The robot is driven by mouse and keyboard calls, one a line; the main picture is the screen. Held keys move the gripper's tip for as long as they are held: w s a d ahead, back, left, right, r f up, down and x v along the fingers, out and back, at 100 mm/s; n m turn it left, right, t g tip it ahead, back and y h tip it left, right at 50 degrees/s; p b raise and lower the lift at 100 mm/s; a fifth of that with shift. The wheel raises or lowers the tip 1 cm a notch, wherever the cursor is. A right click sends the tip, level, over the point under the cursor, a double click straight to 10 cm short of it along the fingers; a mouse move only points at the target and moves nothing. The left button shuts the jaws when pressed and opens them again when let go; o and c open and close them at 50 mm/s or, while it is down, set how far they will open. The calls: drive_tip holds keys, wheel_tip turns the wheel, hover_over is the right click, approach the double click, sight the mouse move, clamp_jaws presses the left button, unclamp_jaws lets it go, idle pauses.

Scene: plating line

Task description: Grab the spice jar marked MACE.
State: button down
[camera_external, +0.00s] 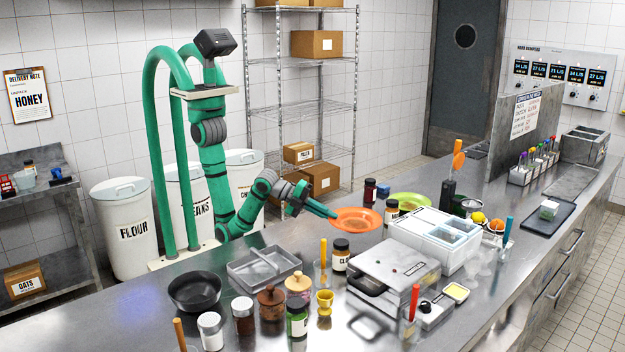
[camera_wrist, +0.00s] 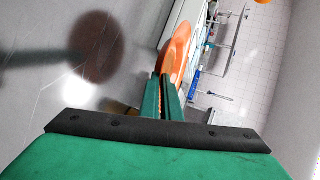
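My gripper (camera_external: 334,215) is shut on the rim of an orange plate (camera_external: 358,222). The wrist view shows my two fingers (camera_wrist: 164,78) close together with the plate (camera_wrist: 178,52) at their tips, apparently held above the counter. No label reading MACE can be made out. A dark-lidded jar (camera_external: 341,257) has a partly hidden label starting "CL". Another dark-lidded jar (camera_external: 391,213) stands right of the plate, and a dark jar (camera_external: 370,191) stands behind it. A white-lidded jar (camera_external: 211,332), a dark red jar (camera_external: 243,318) and a green jar (camera_external: 297,320) stand at the front; their labels are unreadable.
A black pan (camera_external: 194,292), a grey divided tray (camera_external: 242,277) and lidded pots (camera_external: 271,305) crowd the counter's left front. A press grill (camera_external: 395,270) and a white bin unit (camera_external: 437,233) stand right of the plate. A green plate (camera_external: 411,199) lies behind.

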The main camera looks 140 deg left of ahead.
sight(318, 239)
drive_tip(key=shift+s+d+n+g+y, duration=0.4)
drive_tip(key=shift+s+d+n+y, duration=0.25)
drive_tip(key=shift+n, duration=0.15)
drive_tip(key=shift+n+g+y, duration=0.55)
drive_tip(key=shift+n+g, duration=0.05)
drive_tip(key=shift+s+d+f, duration=0.1)
drive_tip(key=shift+s+f, duration=0.2)
drive_tip(key=shift+f, duration=0.9)
drive_tip(key=shift+s+d+f, duration=0.15)
drive_tip(key=shift+s+f, duration=0.15)
drive_tip(key=shift+f, duration=0.95)
drive_tip(key=shift+s+d+f, duration=0.1)
drive_tip(key=shift+s+f, duration=0.2)
drive_tip(key=shift+f, duration=0.9)
drive_tip(key=c, duration=2.4)
unclamp_jaws()
drive_tip(key=shift+f, duration=0.1)
drive_tip(key=shift+o, duration=0.6)
